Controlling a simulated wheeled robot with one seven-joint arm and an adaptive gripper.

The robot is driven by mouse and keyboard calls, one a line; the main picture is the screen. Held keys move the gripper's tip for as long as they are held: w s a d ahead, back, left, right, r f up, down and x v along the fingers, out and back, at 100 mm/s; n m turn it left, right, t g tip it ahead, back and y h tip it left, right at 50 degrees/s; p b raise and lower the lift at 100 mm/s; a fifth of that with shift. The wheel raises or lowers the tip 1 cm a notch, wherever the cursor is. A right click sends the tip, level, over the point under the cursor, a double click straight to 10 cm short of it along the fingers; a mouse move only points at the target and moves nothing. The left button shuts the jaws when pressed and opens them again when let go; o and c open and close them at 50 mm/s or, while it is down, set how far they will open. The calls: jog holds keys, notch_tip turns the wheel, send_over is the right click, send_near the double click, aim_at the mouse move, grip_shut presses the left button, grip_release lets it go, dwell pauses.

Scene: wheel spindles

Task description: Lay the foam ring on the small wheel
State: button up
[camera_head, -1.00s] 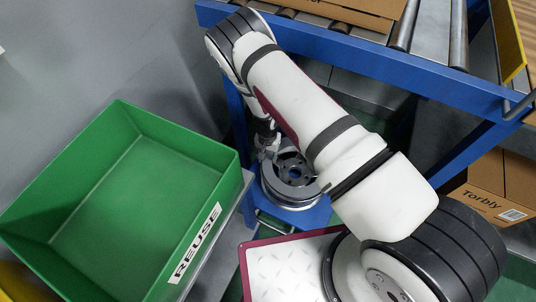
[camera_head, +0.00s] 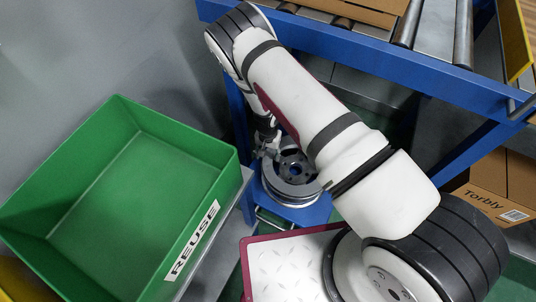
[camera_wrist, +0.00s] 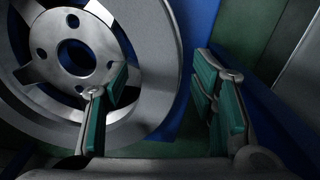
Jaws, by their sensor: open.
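A grey spoked wheel (camera_head: 298,169) lies flat in a stack on a low blue stand (camera_head: 309,215) in the head view. The wheel's hub with its round holes (camera_wrist: 76,46) fills the left of the wrist view. A broad grey band (camera_wrist: 158,50) surrounds the spokes; I cannot tell whether it is the foam ring or the wheel's own rim. My gripper (camera_wrist: 165,98) is open, with green-padded fingers. In the wrist view its left finger overlaps the wheel's inner part and its right finger is past the outer edge. Contact cannot be made out.
A green bin marked REUSE (camera_head: 205,240) stands left of the stand. A blue-framed roller conveyor (camera_head: 400,64) carrying cardboard is behind and above. A cardboard box marked Torbly (camera_head: 485,195) is at the right. My arm reaches down close to the conveyor frame.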

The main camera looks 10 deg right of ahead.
notch_tip(320, 180, up, 6)
jog(key=shift+r+p, duration=0.1)
jog(key=shift+p, duration=0.8)
